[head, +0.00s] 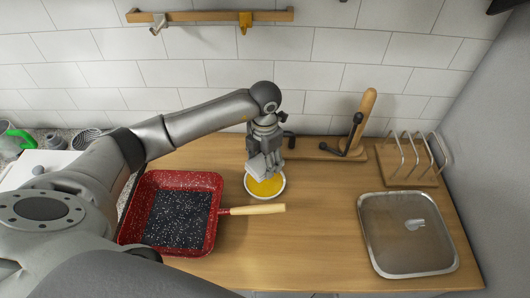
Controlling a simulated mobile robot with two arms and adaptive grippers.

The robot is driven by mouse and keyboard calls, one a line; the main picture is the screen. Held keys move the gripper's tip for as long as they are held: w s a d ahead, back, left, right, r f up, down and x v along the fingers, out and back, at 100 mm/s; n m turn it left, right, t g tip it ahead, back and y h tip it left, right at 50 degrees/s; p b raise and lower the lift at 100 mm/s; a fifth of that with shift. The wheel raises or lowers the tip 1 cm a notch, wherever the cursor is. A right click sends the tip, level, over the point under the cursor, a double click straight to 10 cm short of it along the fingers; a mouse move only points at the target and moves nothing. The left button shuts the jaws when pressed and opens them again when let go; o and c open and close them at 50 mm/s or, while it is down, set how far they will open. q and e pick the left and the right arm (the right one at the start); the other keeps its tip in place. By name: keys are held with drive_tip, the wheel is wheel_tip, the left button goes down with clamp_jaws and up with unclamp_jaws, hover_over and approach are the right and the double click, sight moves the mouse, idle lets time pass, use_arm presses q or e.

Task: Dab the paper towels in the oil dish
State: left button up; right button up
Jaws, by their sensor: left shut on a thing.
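The oil dish (275,189) is a small white round dish with yellow oil in it, on the wooden counter near the middle of the head view. My left gripper (264,158) points down over the dish and is shut on the paper towels (257,167), a small white folded wad. The wad overlaps the back left of the dish in this view. I cannot tell whether it touches the oil. My right gripper is not in view.
A red speckled square pan (217,214) with a pale handle (258,209) sits left of the dish. A glass lid (405,232) lies at the right. A wooden rack (408,163) and an upright wooden holder (367,103) stand at the back right. Counter between handle and lid is clear.

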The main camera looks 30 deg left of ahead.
sight(265, 181)
use_arm(q)
drive_tip(key=shift+s+d+f+b, duration=0.2)
drive_tip(key=shift+f+b, duration=0.2)
drive_tip(key=shift+f, duration=0.25)
drive_tip(key=shift+s+d+f+b, duration=0.1)
drive_tip(key=shift+s+f+b, duration=0.1)
drive_tip(key=shift+f+b, duration=0.3)
wheel_tip(265, 181, down, 3)
drive_tip(key=shift+w+a+f+b, duration=0.1)
drive_tip(key=shift+w+a+b, duration=0.05)
drive_tip(key=shift+b, duration=0.55)
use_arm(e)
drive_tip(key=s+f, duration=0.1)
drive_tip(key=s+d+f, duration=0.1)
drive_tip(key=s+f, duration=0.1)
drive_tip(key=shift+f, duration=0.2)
use_arm(q)
drive_tip(key=shift+f, duration=0.1)
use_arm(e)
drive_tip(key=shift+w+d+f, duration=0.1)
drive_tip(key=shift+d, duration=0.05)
use_arm(q)
drive_tip(key=shift+f+b, duration=0.4)
drive_tip(key=shift+b, duration=0.05)
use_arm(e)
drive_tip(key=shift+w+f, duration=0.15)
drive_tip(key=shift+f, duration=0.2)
